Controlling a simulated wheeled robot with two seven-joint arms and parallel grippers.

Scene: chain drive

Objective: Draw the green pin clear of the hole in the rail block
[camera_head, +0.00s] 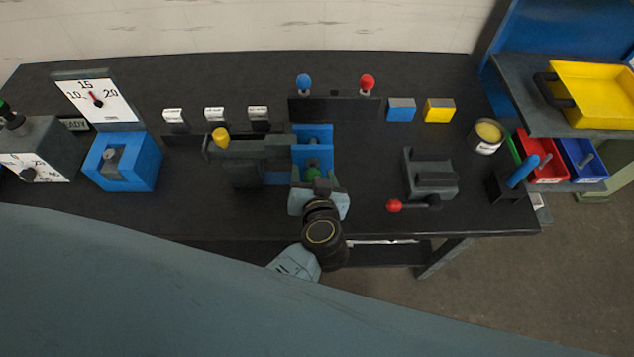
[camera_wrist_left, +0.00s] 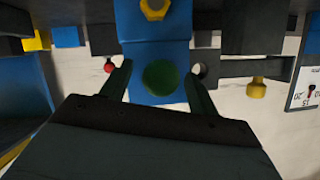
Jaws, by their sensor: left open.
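The green pin (camera_wrist_left: 160,77) shows its round head between the open fingers of my left gripper (camera_wrist_left: 157,90) in the left wrist view. The fingers stand apart on either side of the head, with a visible gap. In the head view the green pin (camera_head: 312,174) is partly hidden by my left gripper (camera_head: 315,184). The blue block (camera_head: 312,143) rises behind the head, and it also shows in the left wrist view (camera_wrist_left: 153,55). The dark rail (camera_head: 250,147) runs to its left. The hole around the pin is hidden. I cannot make out my right gripper.
A yellow knob (camera_head: 220,137) sits on the rail's left end. A dark clamp (camera_head: 430,174) with a red-knobbed lever (camera_head: 394,205) stands to the right. A blue box (camera_head: 123,161) and a dial (camera_head: 96,98) are at left.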

